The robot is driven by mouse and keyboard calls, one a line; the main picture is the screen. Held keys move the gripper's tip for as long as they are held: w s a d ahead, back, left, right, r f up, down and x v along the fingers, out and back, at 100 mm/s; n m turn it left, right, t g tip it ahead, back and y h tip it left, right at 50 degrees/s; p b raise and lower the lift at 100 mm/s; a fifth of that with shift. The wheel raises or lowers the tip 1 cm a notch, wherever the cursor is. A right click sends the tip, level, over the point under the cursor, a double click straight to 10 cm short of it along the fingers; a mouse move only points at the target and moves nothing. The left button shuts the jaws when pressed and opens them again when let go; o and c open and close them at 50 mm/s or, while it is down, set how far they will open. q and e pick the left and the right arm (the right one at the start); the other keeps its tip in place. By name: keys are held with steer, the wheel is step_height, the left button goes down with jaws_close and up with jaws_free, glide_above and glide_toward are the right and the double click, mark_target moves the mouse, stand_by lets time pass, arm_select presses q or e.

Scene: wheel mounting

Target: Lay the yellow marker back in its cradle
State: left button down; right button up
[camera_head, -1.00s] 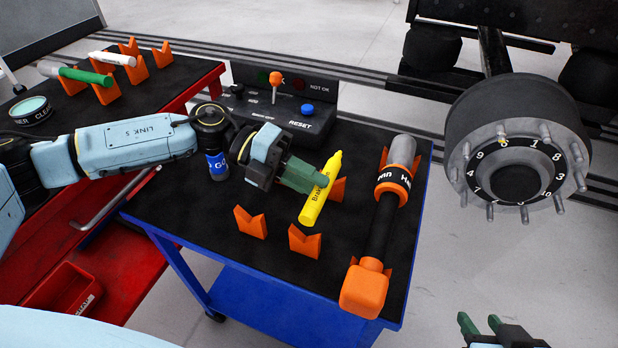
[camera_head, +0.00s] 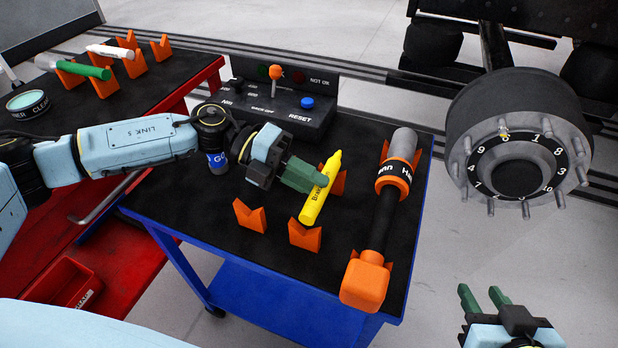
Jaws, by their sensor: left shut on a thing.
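One support (camera_head: 304,236) stands just below the marker's lower end, and another (camera_head: 339,184) is partly hidden behind the marker and fingers. A third support (camera_head: 249,215) stands further left. I cannot tell whether the marker touches any support. My right gripper (camera_head: 484,298) is open and empty at the bottom right.
A torque tool (camera_head: 380,220) with an orange end lies right of the marker. A control box (camera_head: 285,110) with a joystick and blue button stands behind. A red cart (camera_head: 110,265) at left holds a green marker (camera_head: 84,70) and a white marker (camera_head: 110,51). A wheel hub (camera_head: 518,165) is at right.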

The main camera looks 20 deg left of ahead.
arm_select(q)
steer(key=shift+f, duration=0.6)
arm_select(e)
steer(key=shift+f, duration=0.3)
arm_select(q)
steer(key=c, duration=1.2)
jaws_free()
steer(key=shift+o, duration=0.2)
steer(key=p+v, duration=0.2)
steer(key=v, duration=1)
steer(key=shift+a, duration=0.1)
steer(key=shift+a+r, duration=0.2)
steer(key=shift+a, duration=0.4)
arm_select(e)
steer(key=s+d+f+g+h, duration=0.2)
steer(key=s+d+f+g, duration=0.1)
steer(key=s+f+g, duration=0.2)
steer(key=shift+s+d+f+g, duration=0.15)
steer(key=shift+s+d+g, duration=0.3)
steer(key=shift+s, duration=0.85)
steer(key=shift+a, duration=0.15)
